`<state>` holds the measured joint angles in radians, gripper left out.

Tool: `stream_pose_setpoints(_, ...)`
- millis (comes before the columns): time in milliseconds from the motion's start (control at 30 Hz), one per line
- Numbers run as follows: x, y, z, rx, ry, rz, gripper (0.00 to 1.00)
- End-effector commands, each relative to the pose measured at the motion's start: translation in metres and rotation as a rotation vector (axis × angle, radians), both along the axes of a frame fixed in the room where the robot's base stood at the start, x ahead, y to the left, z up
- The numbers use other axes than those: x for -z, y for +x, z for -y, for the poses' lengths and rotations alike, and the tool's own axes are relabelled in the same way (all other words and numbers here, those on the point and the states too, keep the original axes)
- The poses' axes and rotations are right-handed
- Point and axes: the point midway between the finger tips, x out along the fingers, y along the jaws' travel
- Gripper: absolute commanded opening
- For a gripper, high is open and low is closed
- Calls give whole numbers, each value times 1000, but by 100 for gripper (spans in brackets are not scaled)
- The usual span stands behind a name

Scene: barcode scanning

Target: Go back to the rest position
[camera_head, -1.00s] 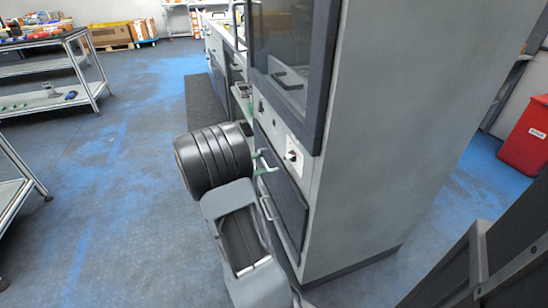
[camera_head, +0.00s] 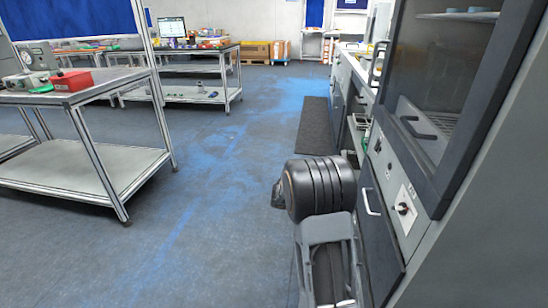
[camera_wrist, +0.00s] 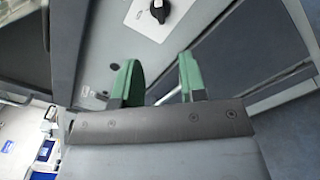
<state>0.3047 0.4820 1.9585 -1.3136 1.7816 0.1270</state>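My gripper (camera_wrist: 160,80) shows in the wrist view with two green fingers standing apart and nothing between them. Behind the fingers is the front of a grey cabinet (camera_wrist: 250,50) with a black knob (camera_wrist: 157,10) on a white plate. In the head view my arm is folded low at the centre right, beside the cabinet (camera_head: 470,215), and hides my gripper. The cabinet's knob (camera_head: 403,208) and drawer handle (camera_head: 370,200) are just right of my arm. I cannot tell whether my arm touches the cabinet.
A metal shelf table (camera_head: 75,98) with a red box (camera_head: 72,80) stands at the left. Another table (camera_head: 200,95) with a monitor (camera_head: 172,27) stands further back. Cardboard boxes (camera_head: 257,50) are by the far wall. The blue-grey floor (camera_head: 200,220) in the middle is clear.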

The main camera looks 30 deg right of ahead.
Motion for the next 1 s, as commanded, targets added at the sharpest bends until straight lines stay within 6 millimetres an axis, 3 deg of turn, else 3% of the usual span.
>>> stream_pose_setpoints(167,-5,-1,-2,1,10,8,38)
stream_pose_setpoints(267,-26,-6,-10,4,60,54,38)
stream_pose_setpoints(367,-60,-16,-28,8,165,150,38)
stream_pose_setpoints(467,-100,-29,-58,6,321,294,38)
stream_pose_setpoints(700,-185,-48,-148,-33,732,697,38)
stream_pose_setpoints(900,-246,-52,-216,-72,1009,998,38)
stream_pose_setpoints(1000,-270,-54,-240,-82,1107,1112,38)
